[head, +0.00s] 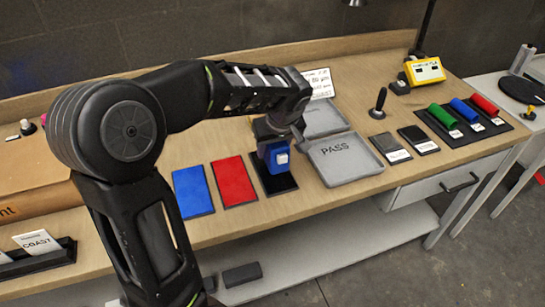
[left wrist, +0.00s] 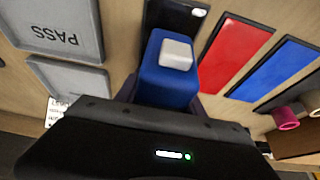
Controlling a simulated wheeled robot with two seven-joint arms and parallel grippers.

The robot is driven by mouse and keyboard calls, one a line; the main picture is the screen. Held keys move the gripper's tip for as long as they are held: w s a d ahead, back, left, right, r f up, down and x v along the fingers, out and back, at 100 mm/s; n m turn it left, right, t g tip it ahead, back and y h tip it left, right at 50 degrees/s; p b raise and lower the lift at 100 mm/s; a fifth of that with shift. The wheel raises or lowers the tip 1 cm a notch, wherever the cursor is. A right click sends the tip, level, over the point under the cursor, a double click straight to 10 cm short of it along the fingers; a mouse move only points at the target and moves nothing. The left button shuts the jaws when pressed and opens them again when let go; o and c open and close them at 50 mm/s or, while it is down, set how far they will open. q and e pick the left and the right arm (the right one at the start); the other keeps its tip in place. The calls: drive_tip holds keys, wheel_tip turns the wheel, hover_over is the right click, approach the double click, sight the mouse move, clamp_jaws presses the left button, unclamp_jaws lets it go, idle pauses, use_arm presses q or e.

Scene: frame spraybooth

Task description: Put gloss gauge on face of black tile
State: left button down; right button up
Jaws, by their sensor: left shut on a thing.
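The gloss gauge (head: 275,153) is a small blue block with a pale square on one face. My left gripper (head: 270,147) is shut on it, and in the left wrist view the gauge (left wrist: 168,85) sits between its dark fingers. The black tile (head: 281,185) lies flat to the right of the red tile, and part of it shows beyond the gauge in the left wrist view (left wrist: 180,14). The gauge is over the black tile and hides part of it. I cannot tell whether the two touch. My right gripper is not in view.
A red tile (head: 234,181) and a blue tile (head: 193,191) lie left of the black one. A grey PASS tray (head: 345,170) stands close on its right. Farther right are small black pads (head: 390,147), coloured rollers (head: 465,111) and a yellow device (head: 424,71).

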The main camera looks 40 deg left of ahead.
sight(279, 145)
use_arm(q)
drive_tip(key=shift+f, duration=1.85)
drive_tip(key=shift+f, duration=0.2)
drive_tip(key=c, duration=0.7)
unclamp_jaws()
drive_tip(key=shift+r, duration=0.1)
drive_tip(key=shift+r, duration=0.2)
drive_tip(key=v, duration=1.2)
drive_tip(key=shift+a, duration=0.1)
